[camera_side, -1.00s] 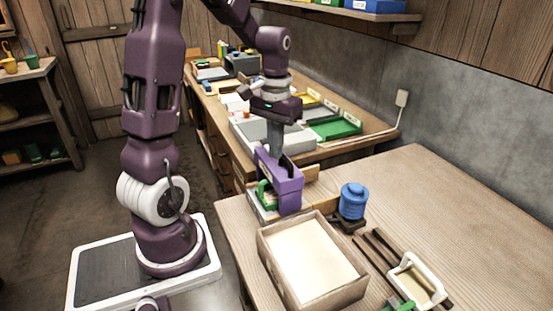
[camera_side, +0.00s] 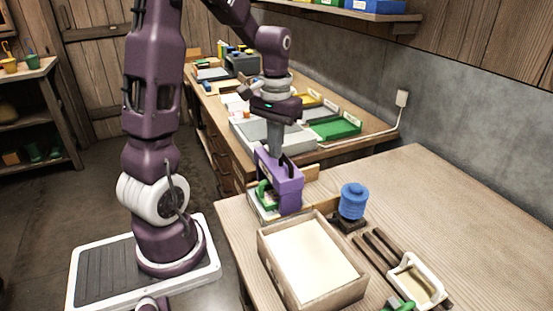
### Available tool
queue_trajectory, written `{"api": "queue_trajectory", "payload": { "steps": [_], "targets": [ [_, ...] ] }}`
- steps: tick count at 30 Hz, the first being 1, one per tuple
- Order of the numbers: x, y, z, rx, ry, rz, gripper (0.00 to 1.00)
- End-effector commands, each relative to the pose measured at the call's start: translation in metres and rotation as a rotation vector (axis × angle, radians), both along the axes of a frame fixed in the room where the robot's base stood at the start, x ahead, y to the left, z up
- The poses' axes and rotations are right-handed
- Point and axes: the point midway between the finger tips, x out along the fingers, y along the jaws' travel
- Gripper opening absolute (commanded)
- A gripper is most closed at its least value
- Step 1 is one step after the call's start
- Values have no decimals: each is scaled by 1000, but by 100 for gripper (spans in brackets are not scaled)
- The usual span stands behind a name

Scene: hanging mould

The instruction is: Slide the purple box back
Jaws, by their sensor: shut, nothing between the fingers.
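The purple box (camera_side: 289,191) stands upright on the wooden table, behind the wooden tray of pale material. A green part (camera_side: 264,194) shows at its left side, above a light base. My gripper (camera_side: 275,153) points down at the box's top left, its fingers shut with nothing between them. The fingertips are partly hidden by the box, and I cannot tell whether they touch it.
The wooden tray (camera_side: 264,240) stands just in front of the box. A blue round container (camera_side: 354,201) stands to the right, and a white-framed mould (camera_side: 417,281) lies at the front right. A wooden strip (camera_side: 312,172) is behind the box. The table's right side is clear.

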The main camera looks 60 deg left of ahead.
Motion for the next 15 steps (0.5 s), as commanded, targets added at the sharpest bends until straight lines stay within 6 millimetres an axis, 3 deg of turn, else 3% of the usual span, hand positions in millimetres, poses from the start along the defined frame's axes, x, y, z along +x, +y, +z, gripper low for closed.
{"api": "queue_trajectory", "payload": {
  "steps": [15],
  "targets": [
    [0,0,-6,-1,1,0,0]
  ]
}}
